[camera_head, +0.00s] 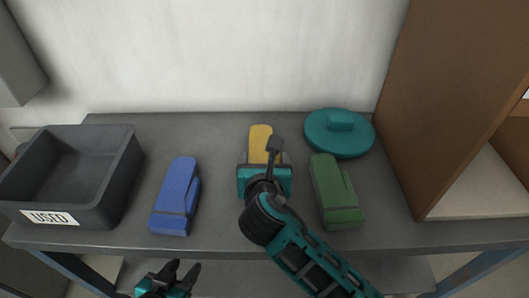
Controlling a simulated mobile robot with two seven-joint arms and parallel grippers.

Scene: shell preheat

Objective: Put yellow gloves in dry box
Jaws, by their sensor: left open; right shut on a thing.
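The yellow gloves (260,138) lie on the grey table between the blue gloves (177,196) and the green gloves (336,191). My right gripper (264,160) is over the yellow gloves and shut on them; its body hides their near part. My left gripper (178,275) is open and empty, low in front of the table's front edge. I see no box labelled as a dry box. A dark grey open bin (112,191) with a "USED" label stands at the left end of the table and looks empty.
A round teal lid (340,133) with a block handle lies behind the green gloves. A brown cabinet (436,110) stands at the right end of the table. A pale wall closes off the back.

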